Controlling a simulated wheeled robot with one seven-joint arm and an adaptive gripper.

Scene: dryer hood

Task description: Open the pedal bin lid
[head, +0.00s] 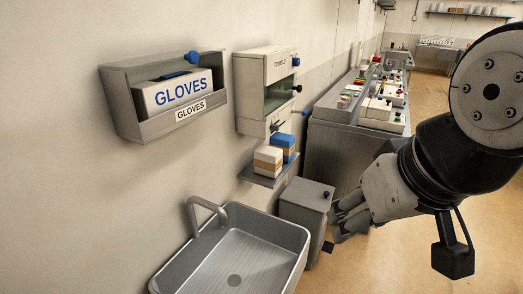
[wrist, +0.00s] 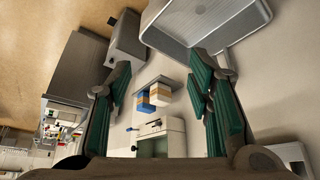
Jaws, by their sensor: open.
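The pedal bin (head: 303,212) is a grey upright box beside the sink, with a small dark knob on its flat lid (head: 308,193). The lid looks shut. A black pedal (head: 327,247) shows low at its right side. In the wrist view the bin (wrist: 128,38) appears upside down at the upper left, past one finger. My gripper (head: 345,220) is at the right of the bin in the head view, overlapping its right edge in the picture; I cannot tell whether they touch. In the wrist view my gripper (wrist: 165,92) has its green-padded fingers wide apart with nothing between them.
A metal sink (head: 240,255) with a tap stands left of the bin. A small shelf (head: 268,175) with white and blue boxes is above it. A glove dispenser (head: 170,95) and a cabinet (head: 265,85) hang on the wall. A cluttered counter (head: 345,140) stands behind. Floor at right is clear.

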